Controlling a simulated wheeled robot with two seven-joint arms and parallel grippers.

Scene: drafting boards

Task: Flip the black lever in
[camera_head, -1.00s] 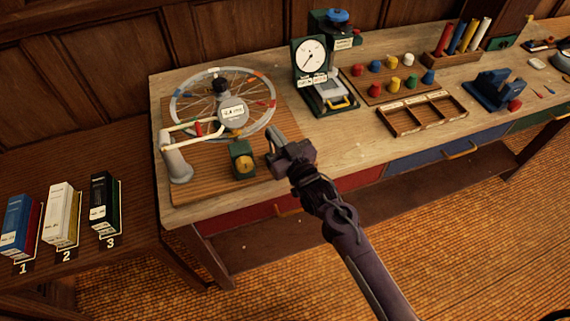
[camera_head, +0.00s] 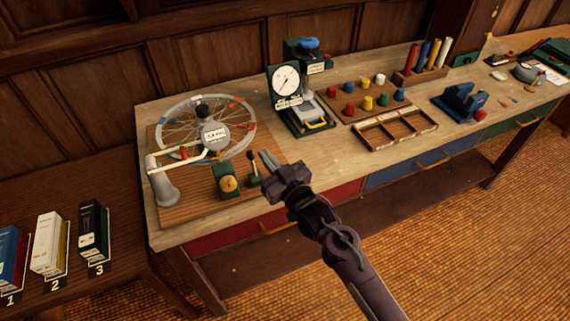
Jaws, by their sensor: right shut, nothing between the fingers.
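The black lever (camera_head: 252,157) has a black knob on a thin stem and stands roughly upright on a small dark green base (camera_head: 256,179). It is at the right end of the wooden board, next to a green box with a yellow dial (camera_head: 227,181). My right gripper (camera_head: 267,158) is just right of the lever, its fingers pointing up and left. It is shut and empty. I cannot tell whether it touches the lever. My left gripper is out of view.
A spoked wheel (camera_head: 246,119) with a grey hub and crank lies left on the board (camera_head: 202,207). A dial gauge stand (camera_head: 286,79) stands behind. Coloured pegs and an empty divided tray (camera_head: 394,131) are to the right. Bare tabletop (camera_head: 325,160) lies right of my gripper.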

